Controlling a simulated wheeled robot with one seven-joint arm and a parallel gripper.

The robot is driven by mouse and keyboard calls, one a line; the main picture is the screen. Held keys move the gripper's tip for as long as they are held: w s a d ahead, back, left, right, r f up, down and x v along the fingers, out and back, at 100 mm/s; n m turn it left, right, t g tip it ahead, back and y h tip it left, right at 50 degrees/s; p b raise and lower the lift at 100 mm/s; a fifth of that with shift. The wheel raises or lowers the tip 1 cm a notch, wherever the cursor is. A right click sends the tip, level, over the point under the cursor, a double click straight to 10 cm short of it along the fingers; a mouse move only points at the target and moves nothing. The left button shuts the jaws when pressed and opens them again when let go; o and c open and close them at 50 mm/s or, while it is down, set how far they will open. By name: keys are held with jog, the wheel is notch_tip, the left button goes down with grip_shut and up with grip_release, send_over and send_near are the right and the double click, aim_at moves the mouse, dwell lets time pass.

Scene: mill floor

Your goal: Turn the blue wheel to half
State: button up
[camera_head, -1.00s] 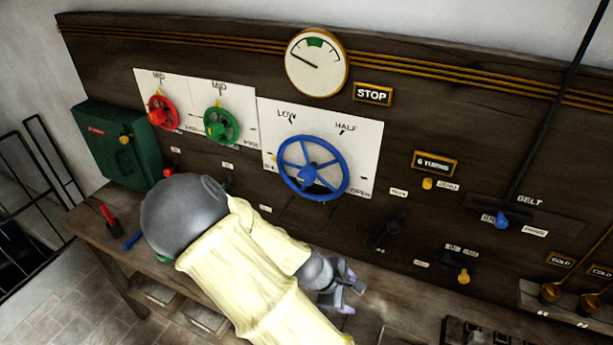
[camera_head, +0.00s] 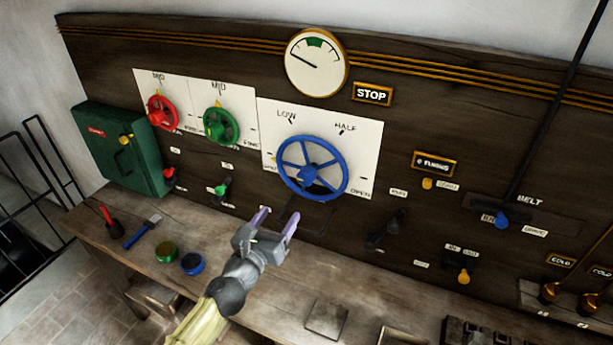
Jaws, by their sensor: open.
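The blue wheel (camera_head: 343,179) is a large spoked handwheel on a white plate (camera_head: 367,135) on the dark wooden panel. The plate carries the words LOW at upper left, HALF at upper right and OPEN at lower right; a label at lower left is too small to read. A yellow pointer mark shows at the wheel's left side, by the lower-left label. My gripper (camera_head: 275,222) is below and left of the wheel, apart from it. Its two purple-tipped fingers are spread and empty, pointing up toward the panel.
A red wheel (camera_head: 161,112) and a green wheel (camera_head: 221,126) sit to the left. A green box (camera_head: 118,150) is at far left. A round gauge (camera_head: 317,63) is above. Levers stand to the right. The bench (camera_head: 285,285) holds a brush (camera_head: 142,231) and two round tins.

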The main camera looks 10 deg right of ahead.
aim_at(304, 181)
jog(key=shift+d, duration=0.1)
jog(key=p+x, duration=0.6)
jog(key=x, duration=1.1)
jog(key=shift+w+d+f, duration=0.1)
jog(key=shift+w, duration=0.1)
jog(key=shift+c, duration=0.5)
jog(key=c, duration=0.9)
